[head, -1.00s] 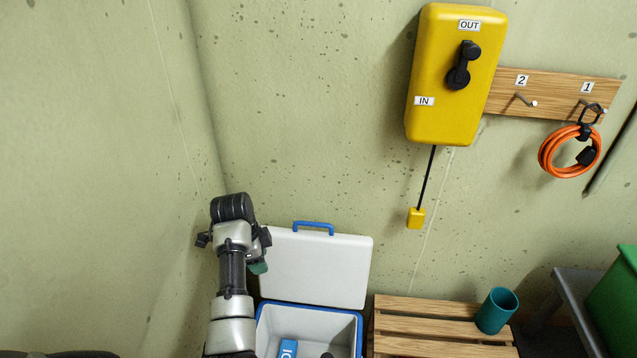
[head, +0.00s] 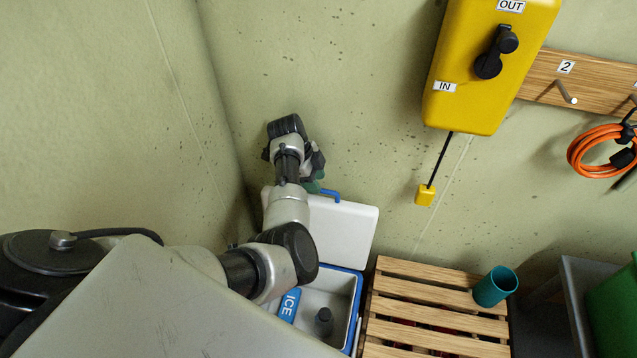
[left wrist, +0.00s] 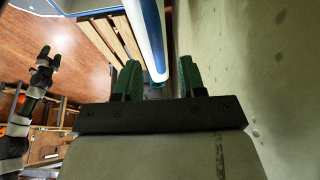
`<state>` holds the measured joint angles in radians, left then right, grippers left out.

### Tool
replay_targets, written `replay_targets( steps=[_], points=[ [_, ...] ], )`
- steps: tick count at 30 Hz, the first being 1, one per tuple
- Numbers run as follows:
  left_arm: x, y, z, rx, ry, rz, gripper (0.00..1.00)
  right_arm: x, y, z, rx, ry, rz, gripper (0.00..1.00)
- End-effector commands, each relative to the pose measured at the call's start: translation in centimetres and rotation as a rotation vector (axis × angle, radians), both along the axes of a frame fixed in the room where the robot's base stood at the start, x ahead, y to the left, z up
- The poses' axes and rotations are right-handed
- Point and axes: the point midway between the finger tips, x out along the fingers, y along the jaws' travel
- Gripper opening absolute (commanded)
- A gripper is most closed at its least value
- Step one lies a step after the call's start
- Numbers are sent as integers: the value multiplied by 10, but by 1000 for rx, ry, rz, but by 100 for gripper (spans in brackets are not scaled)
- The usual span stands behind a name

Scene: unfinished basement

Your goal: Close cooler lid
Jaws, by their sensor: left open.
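The cooler (head: 352,310) stands on the floor with its white lid (head: 345,232) raised upright near the wall. A blue handle (head: 332,194) sits on the lid's top edge. My left gripper (head: 315,182) is open beside the lid's upper left corner. In the left wrist view, the lid (left wrist: 150,35) shows edge-on just beyond the gap between the green fingers of my left gripper (left wrist: 160,75); I cannot tell whether they touch it. My left arm hides the cooler's left part. My right gripper (left wrist: 44,60) is small and dark in the left wrist view.
A blue ICE pack (head: 289,305) and a dark bottle (head: 324,322) are inside the cooler. A slatted wooden bench (head: 425,295) with a teal cup (head: 495,287) stands right of it. A yellow box (head: 480,70) hangs above. Walls are close behind and left.

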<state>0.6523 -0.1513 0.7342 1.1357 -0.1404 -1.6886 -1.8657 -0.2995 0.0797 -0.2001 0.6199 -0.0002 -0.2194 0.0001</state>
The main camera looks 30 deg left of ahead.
Motion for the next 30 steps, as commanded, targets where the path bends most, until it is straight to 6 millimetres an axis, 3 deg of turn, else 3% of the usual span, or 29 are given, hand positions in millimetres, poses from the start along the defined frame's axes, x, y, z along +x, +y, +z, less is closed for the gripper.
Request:
replay_targets(
  steps=[6,16,24,30],
  points=[
    [2,-8,-20,0,-1,1,40,0,0,1,0,1,0,70],
    [3,-9,-23,1,0,1,40,-1,0,1,0,1,0,70],
    [3,-9,-23,1,0,1,0,-1,0,1,0,1,-1,70],
    [3,-9,-23,1,0,1,0,-1,0,1,0,1,-1,70]
  ],
)
